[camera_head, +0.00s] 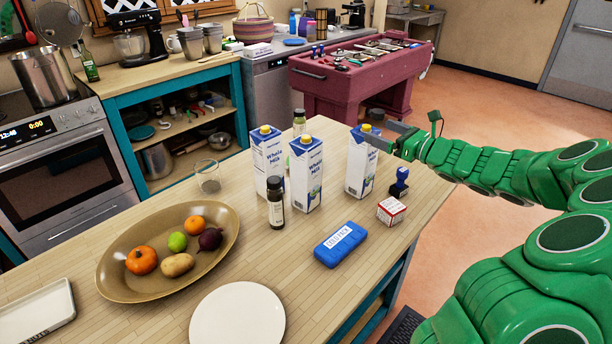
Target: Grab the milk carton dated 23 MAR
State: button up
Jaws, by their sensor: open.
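Three white and blue cartons labelled "Whole Milk" with yellow caps stand upright on the wooden counter. The left carton (267,160) is at the back. The middle carton (308,178) stands in front of it and to its right. The right carton (359,170) stands apart from these two. No date is readable on any of them. My gripper (382,138) is open at the upper right side of the right carton, close to its top. I cannot tell whether it touches the carton or whether the carton is between the fingers.
A blue stamp (400,182), a small red-white box (391,210) and a blue case (341,244) are near the right edge. A brown oval bowl (118,284) of produce, a glass (208,177) and a white plate (237,318) are left.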

notch_tip(320, 180, up, 8)
jog(key=g+h, duration=0.3)
jog(key=g, duration=0.1)
send_over(314, 159)
jog(key=s+d, duration=0.3)
jog(key=shift+n, duration=0.3)
jog(key=f, duration=1.1)
jog(key=shift+w+f, duration=0.3)
jog(key=shift+f, duration=0.05)
jog(key=shift+x, duration=1.15)
jog(key=shift+w+r+x, duration=0.1)
jog(key=shift+r+x, duration=0.05)
jog(key=shift+x, duration=0.75)
jog(key=shift+w+r+x, duration=0.15)
jog(key=shift+x, duration=0.75)
jog(key=shift+w+r+x, duration=0.1)
jog(key=shift+x, duration=0.8)
jog(key=c, duration=1.6)
